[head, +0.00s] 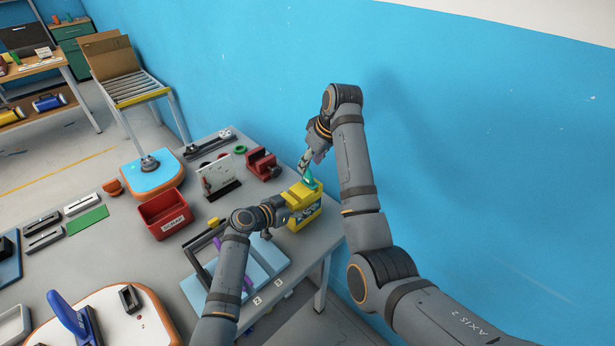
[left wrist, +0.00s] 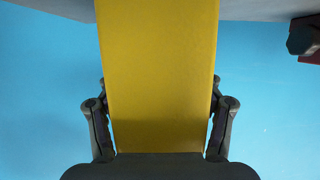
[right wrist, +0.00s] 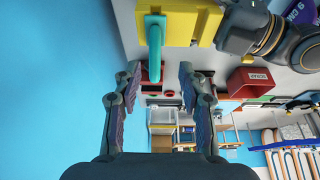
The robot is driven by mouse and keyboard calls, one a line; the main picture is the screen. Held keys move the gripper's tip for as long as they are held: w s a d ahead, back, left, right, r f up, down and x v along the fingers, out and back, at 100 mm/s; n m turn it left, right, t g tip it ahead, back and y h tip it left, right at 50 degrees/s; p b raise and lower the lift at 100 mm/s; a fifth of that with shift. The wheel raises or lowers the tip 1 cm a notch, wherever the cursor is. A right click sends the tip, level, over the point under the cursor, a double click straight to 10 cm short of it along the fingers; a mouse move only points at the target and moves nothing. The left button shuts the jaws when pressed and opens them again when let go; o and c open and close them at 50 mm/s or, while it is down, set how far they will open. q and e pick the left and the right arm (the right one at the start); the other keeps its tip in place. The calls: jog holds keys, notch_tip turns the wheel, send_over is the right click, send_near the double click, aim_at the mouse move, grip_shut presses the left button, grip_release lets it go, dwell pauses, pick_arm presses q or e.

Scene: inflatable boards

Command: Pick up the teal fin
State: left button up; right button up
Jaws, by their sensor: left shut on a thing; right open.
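The teal fin (head: 308,178) stands upright out of the top of a yellow box-like holder (head: 303,206) at the table's far right edge. It also shows in the right wrist view (right wrist: 155,48), with one end appearing between the tips of my open right gripper (right wrist: 160,72). In the head view my right gripper (head: 304,162) is just above the fin; contact cannot be told. My left gripper (head: 284,212) is shut on the yellow holder, which fills the space between its fingers in the left wrist view (left wrist: 160,75).
A red bin (head: 165,213), a red vise (head: 262,163) and a white panel in a stand (head: 218,176) are left of the holder. A light blue board (head: 262,262) lies near my left arm. A blue wall (head: 470,150) rises close behind my right arm.

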aim_at(308, 170)
jog(key=shift+w+d+x, duration=0.1)
jog(key=shift+w+x, duration=0.05)
jog(key=shift+x, duration=1.3)
jog(key=shift+w+d+x, duration=0.1)
jog(key=shift+d+x, duration=0.05)
jog(key=shift+x, duration=1.3)
grip_shut()
